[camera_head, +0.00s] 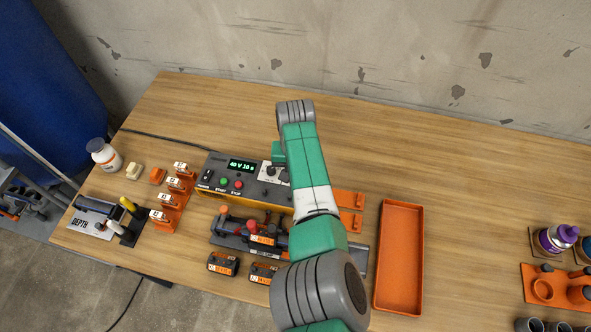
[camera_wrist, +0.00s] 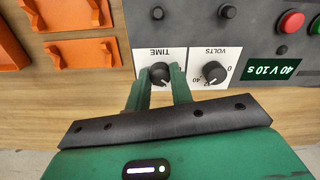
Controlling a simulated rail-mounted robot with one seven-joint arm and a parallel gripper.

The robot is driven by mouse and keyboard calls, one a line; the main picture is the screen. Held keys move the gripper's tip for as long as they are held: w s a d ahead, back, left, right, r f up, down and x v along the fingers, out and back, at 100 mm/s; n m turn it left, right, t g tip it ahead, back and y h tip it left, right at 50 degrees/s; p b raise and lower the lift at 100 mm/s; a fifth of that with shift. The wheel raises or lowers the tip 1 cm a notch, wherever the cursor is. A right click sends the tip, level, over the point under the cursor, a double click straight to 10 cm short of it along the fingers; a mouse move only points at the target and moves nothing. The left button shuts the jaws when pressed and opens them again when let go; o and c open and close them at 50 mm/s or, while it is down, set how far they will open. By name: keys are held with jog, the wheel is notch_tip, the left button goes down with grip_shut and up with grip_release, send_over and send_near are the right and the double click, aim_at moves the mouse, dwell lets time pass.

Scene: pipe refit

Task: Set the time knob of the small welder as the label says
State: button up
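The small welder (camera_head: 219,191) is a grey box on the table with a green display (camera_head: 241,166); the display in the wrist view (camera_wrist: 273,69) reads 40 V 10 s. The time knob (camera_wrist: 160,73) is small and black, on a white TIME plate (camera_wrist: 178,54), upside down in the wrist view. My gripper (camera_wrist: 160,76) has one green finger on each side of this knob, close against it, and looks shut on it. The fingers hide part of the knob's scale. The volts knob (camera_wrist: 214,72) is beside it. In the head view my arm covers part of the panel.
A grey fixture (camera_head: 229,239) with pipe parts stands before the welder, with black-and-orange labelled blocks (camera_head: 223,264) in front; their small print is unreadable. An empty orange tray (camera_head: 399,257) lies to the right. Numbered orange holders (camera_head: 170,198) stand left.

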jog(key=o, duration=0.4)
jog(key=shift+o, duration=0.2)
notch_tip(320, 180, up, 8)
jog(key=p, duration=0.3)
